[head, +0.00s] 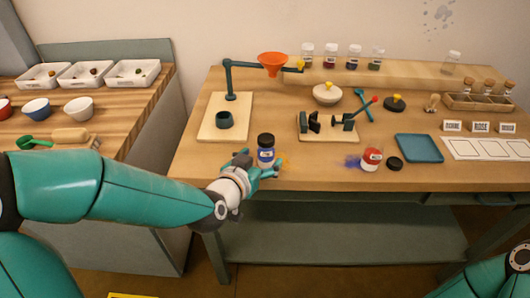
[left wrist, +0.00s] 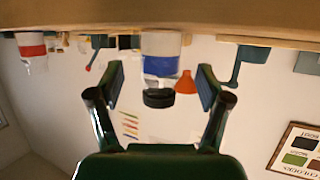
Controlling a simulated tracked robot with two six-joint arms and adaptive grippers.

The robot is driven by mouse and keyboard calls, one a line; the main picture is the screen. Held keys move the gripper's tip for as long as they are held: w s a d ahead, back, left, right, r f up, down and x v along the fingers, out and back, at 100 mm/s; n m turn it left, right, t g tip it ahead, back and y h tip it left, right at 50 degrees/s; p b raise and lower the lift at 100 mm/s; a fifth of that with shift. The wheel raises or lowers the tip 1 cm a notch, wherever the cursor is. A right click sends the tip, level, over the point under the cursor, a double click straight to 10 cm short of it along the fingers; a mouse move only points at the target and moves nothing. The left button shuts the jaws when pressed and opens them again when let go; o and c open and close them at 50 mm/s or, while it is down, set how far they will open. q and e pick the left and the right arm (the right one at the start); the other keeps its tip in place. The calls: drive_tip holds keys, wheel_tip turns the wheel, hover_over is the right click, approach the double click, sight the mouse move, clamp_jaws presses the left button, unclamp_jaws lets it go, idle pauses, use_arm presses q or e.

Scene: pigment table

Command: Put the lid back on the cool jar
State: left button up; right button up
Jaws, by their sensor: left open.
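A jar with a blue label (head: 266,158) and a dark cap (head: 265,140) stands near the front edge of the table. My left gripper (head: 262,168) is open, with its fingers around this jar's near side. In the left wrist view, which is upside down, the blue label (left wrist: 160,65) and black cap (left wrist: 158,98) show between the open fingers, apart from both. A jar with a red label (head: 371,159) stands further right. A loose black lid (head: 395,163) lies on the table beside it. I cannot tell which jar is the cool one. My right gripper is out of view.
Blue powder (head: 352,161) lies left of the red-labelled jar. A blue tray (head: 419,148) is right of the loose lid. A board with a dark cup (head: 224,119) and an orange funnel (head: 272,60) stand behind the left gripper. Bare tabletop (head: 315,165) separates the two jars.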

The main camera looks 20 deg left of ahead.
sight(263, 152)
use_arm(q)
drive_tip(key=shift+x, duration=2)
drive_tip(key=shift+c, duration=0.2)
drive_tip(key=c, duration=1.3)
drive_tip(key=shift+r+p, duration=0.35)
drive_tip(key=shift+r, duration=0.45)
wheel_tip(263, 152, up, 18)
drive_tip(key=p, duration=0.8)
drive_tip(key=shift+r, duration=0.2)
